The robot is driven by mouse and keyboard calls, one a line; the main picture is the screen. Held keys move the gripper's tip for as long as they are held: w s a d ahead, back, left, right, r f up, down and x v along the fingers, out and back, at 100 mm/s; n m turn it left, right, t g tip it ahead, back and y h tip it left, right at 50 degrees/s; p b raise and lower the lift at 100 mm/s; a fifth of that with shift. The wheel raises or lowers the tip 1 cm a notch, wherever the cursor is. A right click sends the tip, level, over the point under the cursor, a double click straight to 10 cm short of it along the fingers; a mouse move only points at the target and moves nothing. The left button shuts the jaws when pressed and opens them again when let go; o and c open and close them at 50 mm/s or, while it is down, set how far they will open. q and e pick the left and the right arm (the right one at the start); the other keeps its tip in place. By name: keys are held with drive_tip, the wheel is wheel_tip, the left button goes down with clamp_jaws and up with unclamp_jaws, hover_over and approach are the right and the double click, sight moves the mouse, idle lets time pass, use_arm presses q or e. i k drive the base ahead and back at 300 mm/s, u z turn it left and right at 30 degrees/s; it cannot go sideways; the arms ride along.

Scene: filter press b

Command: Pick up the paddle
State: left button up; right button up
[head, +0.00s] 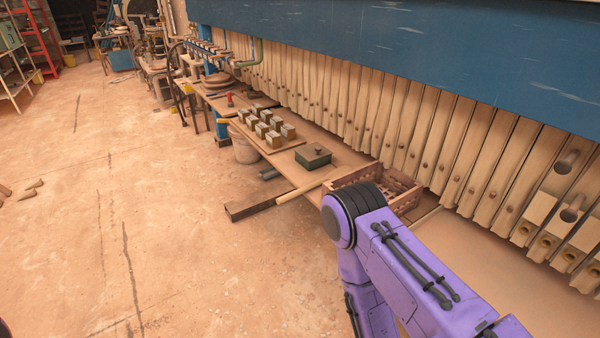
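What looks like the paddle (250,208) is at the middle of the head view. It has a long dark flat part pointing left and a pale wooden handle-like length (300,192) running right towards the bench. The dark part reaches out past the bench's front edge over the floor. My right arm comes in from the lower right, with its bend just right of the paddle. Its gripper is out of sight. My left gripper is not in view either.
A low bench (285,165) carries several metal-topped blocks (265,128), a dark green box (313,155) and a brown slatted crate (405,197). A bucket (244,148) stands under it. The tall filter press plates (400,120) line the right. The floor at left is mostly clear.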

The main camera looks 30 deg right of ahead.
sight(342, 170)
drive_tip(key=z, duration=0.25)
drive_tip(key=i, duration=0.85)
drive_tip(key=z, duration=0.5)
